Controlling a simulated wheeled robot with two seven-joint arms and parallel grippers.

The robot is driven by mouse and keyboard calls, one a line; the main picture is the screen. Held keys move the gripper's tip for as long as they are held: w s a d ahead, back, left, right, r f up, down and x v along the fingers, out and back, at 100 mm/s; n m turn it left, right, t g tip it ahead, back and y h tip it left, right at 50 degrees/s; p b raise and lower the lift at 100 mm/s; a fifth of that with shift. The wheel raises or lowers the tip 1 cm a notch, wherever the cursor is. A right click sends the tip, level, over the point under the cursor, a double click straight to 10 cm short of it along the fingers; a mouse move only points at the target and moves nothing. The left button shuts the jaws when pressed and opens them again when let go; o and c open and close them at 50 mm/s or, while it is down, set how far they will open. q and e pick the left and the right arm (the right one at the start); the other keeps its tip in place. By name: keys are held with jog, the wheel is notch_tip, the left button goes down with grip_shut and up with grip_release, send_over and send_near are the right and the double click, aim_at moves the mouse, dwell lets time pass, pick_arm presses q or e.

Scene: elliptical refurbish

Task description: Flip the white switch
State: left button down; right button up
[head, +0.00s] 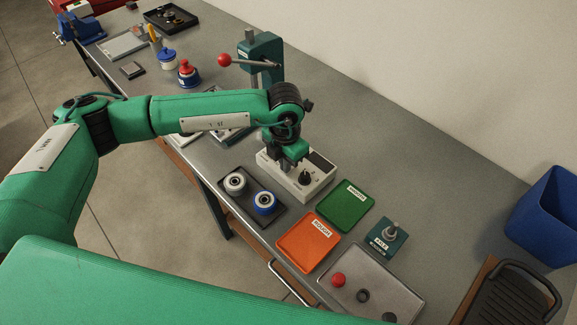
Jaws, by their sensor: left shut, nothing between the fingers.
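A white control box (311,190) with a black knob (305,178) and a dark panel (321,160) stands on the grey bench. I cannot make out the white switch; it may be hidden behind my gripper. My left gripper (286,166) is shut and empty, pointing down over the left part of the box. I cannot tell whether its tips touch the box. My right gripper is not in view.
A green press (262,55) with a red-ended lever stands behind my left arm. A black tray (278,213) with two wheels, an orange tray (308,245), a green tray (345,206) and a green axle stand (387,240) lie near the box. A blue bin (545,215) is at the right.

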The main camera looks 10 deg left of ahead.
pick_arm(q)
jog(key=shift+r+p, duration=1.1)
jog(key=shift+r, duration=2.3)
